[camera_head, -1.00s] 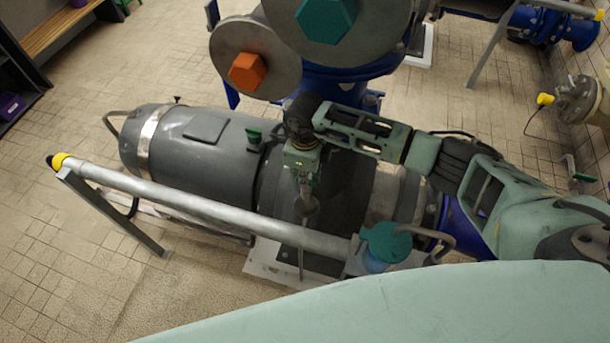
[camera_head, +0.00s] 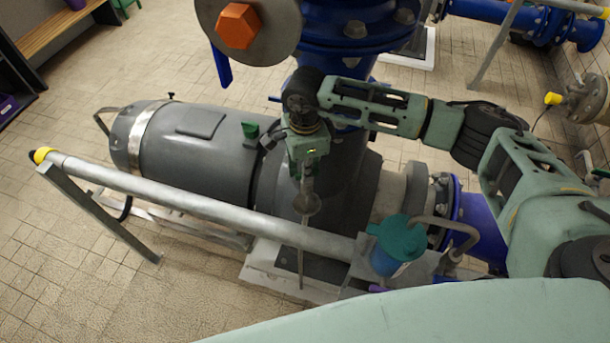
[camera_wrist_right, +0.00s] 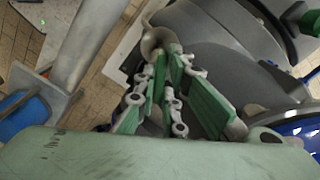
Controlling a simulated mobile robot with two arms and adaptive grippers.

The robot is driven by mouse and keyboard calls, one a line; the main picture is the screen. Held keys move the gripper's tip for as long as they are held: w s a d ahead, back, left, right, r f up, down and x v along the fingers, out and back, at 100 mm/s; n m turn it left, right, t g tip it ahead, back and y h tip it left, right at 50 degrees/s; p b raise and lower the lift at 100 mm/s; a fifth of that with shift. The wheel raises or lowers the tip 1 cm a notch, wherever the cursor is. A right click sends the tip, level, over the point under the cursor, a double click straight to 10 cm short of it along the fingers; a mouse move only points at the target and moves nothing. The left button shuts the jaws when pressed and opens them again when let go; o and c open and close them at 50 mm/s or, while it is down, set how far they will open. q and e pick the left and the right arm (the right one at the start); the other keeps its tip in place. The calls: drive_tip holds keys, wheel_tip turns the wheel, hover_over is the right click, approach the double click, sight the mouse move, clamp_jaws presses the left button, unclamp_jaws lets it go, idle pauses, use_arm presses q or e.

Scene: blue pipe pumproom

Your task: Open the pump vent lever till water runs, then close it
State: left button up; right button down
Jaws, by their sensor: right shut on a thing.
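The grey pump (camera_head: 218,150) lies along the middle of the head view. My right gripper (camera_head: 306,184) points down over its right part. Its fingers are shut, and in the right wrist view the fingertips (camera_wrist_right: 160,58) meet at a small metal part. The vent lever is hidden between the fingers, so I cannot tell its angle. A small metal cup (camera_head: 307,204) is just below the fingertips, with a thin pipe (camera_head: 301,255) running down from it. It also shows in the right wrist view (camera_wrist_right: 158,36). I make out no running water. My left gripper is out of view.
A sloping grey rail (camera_head: 195,208) runs in front of the pump. A blue canister with a teal lid (camera_head: 398,240) stands at its right end. A flange with an orange hexagon (camera_head: 238,26) and blue pipework (camera_head: 350,40) rise behind. Tiled floor at left is open.

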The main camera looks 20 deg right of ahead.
drive_tip(key=shift+n+b, duration=0.7)
drive_tip(key=shift+b, duration=0.05)
drive_tip(key=shift+r, duration=0.1)
drive_tip(key=c, duration=1.8)
unclamp_jaws()
drive_tip(key=shift+c, duration=0.2)
wheel_tip(320, 180, up, 7)
drive_tip(key=shift+r, duration=0.2)
